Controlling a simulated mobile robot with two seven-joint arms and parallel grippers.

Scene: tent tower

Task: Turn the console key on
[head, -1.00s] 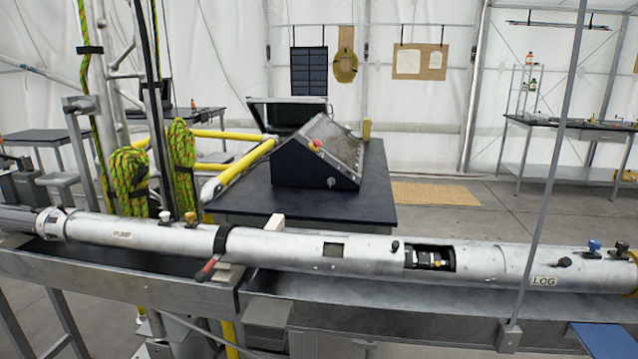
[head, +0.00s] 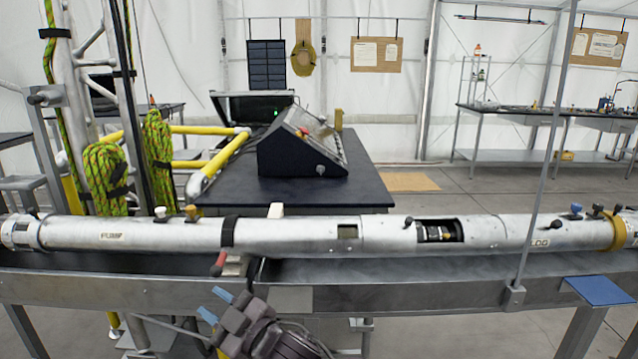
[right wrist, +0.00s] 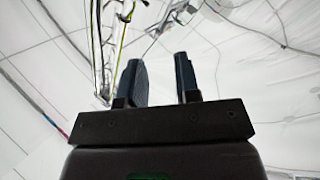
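The console (head: 298,158) is a dark box with a sloped panel, standing on a dark table (head: 230,192) beyond the long metal tube. A red button (head: 303,133) is on its upper part, and a small pale fitting (head: 320,170) is on its near side. I cannot tell which detail is the key or how it is turned. My right gripper (head: 215,305) is at the bottom, below and in front of the tube, well away from the console. In the right wrist view its two fingers (right wrist: 160,80) are apart with nothing between them. My left gripper is not in view.
A long metal tube (head: 290,236) lies on a metal beam across the view, between my gripper and the console. An open dark case (head: 250,105) with a green light is behind the console. Yellow rails (head: 218,165) and coiled ropes (head: 103,178) stand at the left.

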